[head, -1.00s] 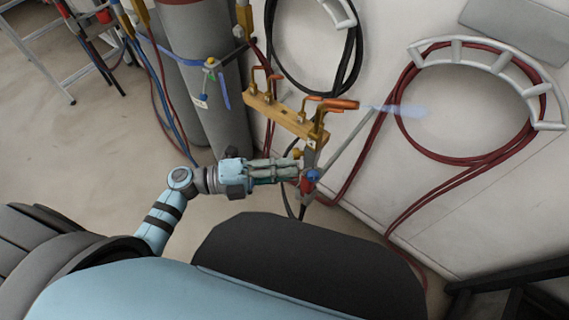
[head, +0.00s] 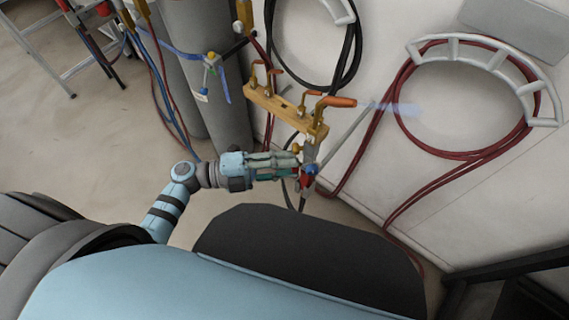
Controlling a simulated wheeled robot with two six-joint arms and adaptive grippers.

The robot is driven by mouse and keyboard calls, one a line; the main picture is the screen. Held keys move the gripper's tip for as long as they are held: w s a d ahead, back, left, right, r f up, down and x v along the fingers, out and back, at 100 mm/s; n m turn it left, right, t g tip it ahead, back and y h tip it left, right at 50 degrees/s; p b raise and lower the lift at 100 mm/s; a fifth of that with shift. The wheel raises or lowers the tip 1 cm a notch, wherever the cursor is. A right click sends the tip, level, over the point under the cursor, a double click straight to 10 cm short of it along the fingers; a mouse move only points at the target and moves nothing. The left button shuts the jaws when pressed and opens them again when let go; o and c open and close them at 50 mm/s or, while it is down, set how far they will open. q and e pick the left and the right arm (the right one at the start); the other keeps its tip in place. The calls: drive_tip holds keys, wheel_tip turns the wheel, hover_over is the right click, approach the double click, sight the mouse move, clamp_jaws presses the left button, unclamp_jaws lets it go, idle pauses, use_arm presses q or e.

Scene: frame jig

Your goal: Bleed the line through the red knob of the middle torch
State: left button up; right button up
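A torch (head: 345,135) with a long grey tube stands tilted to the right of the clamp bar, with a pale bluish flame (head: 401,108) at its tip. I cannot tell whether this is the middle torch. My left gripper (head: 297,168) points right, with its fingertips at or beside the red knob. The fingertips are too small and overlapped to show whether they are open or shut on it. My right gripper is not in view.
A yellow bar (head: 285,113) with several orange-handled clamps stands just above the gripper. Grey cylinders (head: 215,100) with hoses stand behind at the left. Red hose (head: 460,156) hangs on a white wall rack (head: 497,60). A ladder (head: 55,55) stands far left.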

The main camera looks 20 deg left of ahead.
use_arm(q)
drive_tip(key=shift+o, duration=0.6)
drive_tip(key=v, duration=1.2)
